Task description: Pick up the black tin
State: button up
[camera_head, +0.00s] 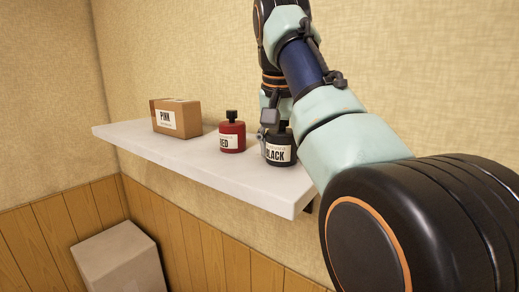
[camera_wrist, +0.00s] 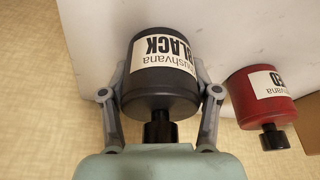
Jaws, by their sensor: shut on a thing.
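The black tin (camera_head: 279,153), with a white label reading BLACK, is at the right part of the white shelf in the head view. It also shows large in the wrist view (camera_wrist: 160,82), where its black cap (camera_wrist: 160,132) points toward my gripper's body. My gripper (camera_wrist: 161,84) is shut on the black tin, with one finger against each side. In the head view my gripper (camera_head: 272,125) comes down on the tin from above and partly hides its top. I cannot tell whether the tin's base touches the shelf.
A red tin (camera_head: 232,137) stands just left of the black tin, close by; it also shows in the wrist view (camera_wrist: 260,97). A cardboard box labelled PINK (camera_head: 176,118) is farther left on the white shelf (camera_head: 200,163). A pale block (camera_head: 120,262) stands below the shelf.

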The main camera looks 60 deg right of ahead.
jog(key=shift+r, duration=0.15)
notch_tip(320, 180, up, 20)
jog(key=p, duration=2)
